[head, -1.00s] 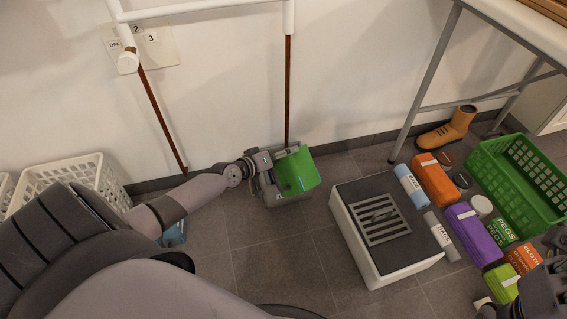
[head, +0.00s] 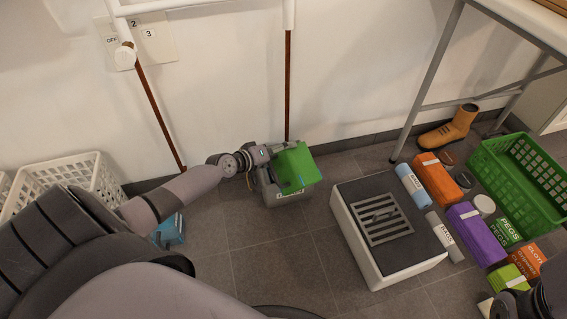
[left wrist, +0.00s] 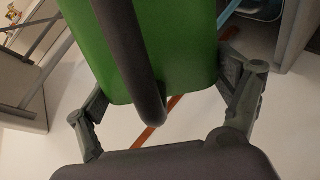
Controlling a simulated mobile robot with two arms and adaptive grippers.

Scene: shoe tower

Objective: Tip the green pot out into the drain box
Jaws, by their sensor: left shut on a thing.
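The drain box (head: 342,215), white with a dark top and a metal grate, stands to the right of the pot. My right gripper (head: 510,303) shows only partly at the bottom right.
Right of the drain box lie a blue roll (head: 411,184), a white roll (head: 444,236), orange (head: 437,180) and purple (head: 477,233) packs and a green crate (head: 520,180). A boot (head: 450,128) stands behind. Floor between pot and drain box is clear.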

